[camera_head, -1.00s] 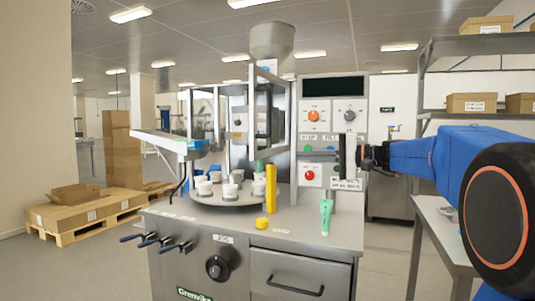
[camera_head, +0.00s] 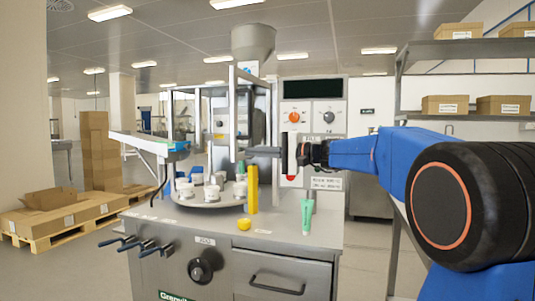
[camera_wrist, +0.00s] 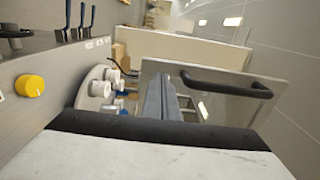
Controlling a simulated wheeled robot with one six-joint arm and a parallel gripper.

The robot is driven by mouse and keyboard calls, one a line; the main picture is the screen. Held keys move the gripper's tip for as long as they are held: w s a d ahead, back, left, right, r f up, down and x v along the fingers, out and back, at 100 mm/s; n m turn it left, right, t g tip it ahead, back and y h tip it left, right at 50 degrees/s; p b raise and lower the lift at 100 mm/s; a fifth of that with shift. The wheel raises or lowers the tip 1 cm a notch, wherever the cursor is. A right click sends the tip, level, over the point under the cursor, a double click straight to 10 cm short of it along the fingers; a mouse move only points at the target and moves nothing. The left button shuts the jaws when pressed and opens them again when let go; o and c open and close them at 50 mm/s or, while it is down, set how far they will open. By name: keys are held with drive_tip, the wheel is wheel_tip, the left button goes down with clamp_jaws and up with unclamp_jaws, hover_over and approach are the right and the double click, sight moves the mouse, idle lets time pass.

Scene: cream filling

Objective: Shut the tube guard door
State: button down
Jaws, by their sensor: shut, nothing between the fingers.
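The tube guard is a clear, metal-framed enclosure around the turntable in the head view. A framed clear panel of it, apparently the door (camera_head: 233,110), stands at an angle toward me at its right side. In the wrist view a clear panel with a dark bar handle (camera_wrist: 240,83) fills the right, beside my fingers.
A turntable (camera_head: 208,202) carries several white cups. A yellow post (camera_head: 251,188), a yellow knob (camera_head: 244,224) and a green tube (camera_head: 306,216) stand at the machine's front. Shelving (camera_head: 470,50) is at the right, and boxes on a pallet (camera_head: 75,217) at the left.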

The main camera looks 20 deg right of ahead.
drive_tip(key=shift+x, duration=1.25)
